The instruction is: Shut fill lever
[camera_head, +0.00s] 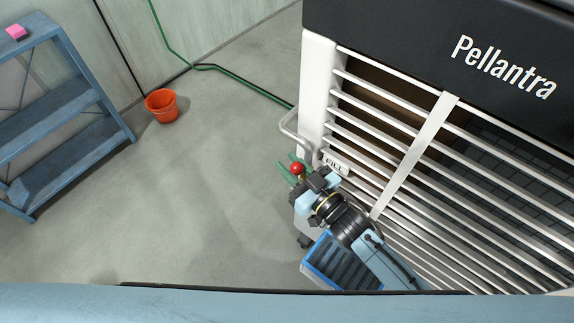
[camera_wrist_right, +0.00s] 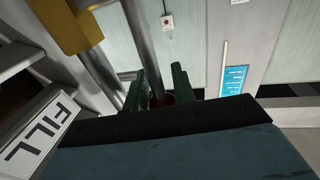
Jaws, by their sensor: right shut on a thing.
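The fill lever's red knob (camera_head: 297,169) shows beside the white machine's left corner, close to the FILL label (camera_head: 335,163). My right gripper (camera_head: 291,168) is at the knob, its green fingers on either side. In the right wrist view the green fingers (camera_wrist_right: 161,88) are shut around the dark red knob (camera_wrist_right: 160,101) at the end of a grey rod. The FILL label (camera_wrist_right: 40,132) is at the left, and a brass-coloured block (camera_wrist_right: 70,24) is above it. Most of the lever is hidden behind my gripper in the head view. My left gripper is out of view.
The slatted machine front (camera_head: 436,128) stands close to my right arm. A bent grey pipe (camera_head: 287,124) sticks out at its corner. A blue shelf (camera_head: 62,108) and an orange bucket (camera_head: 162,105) stand at the left. The floor between is clear; a green hose (camera_head: 240,78) runs behind.

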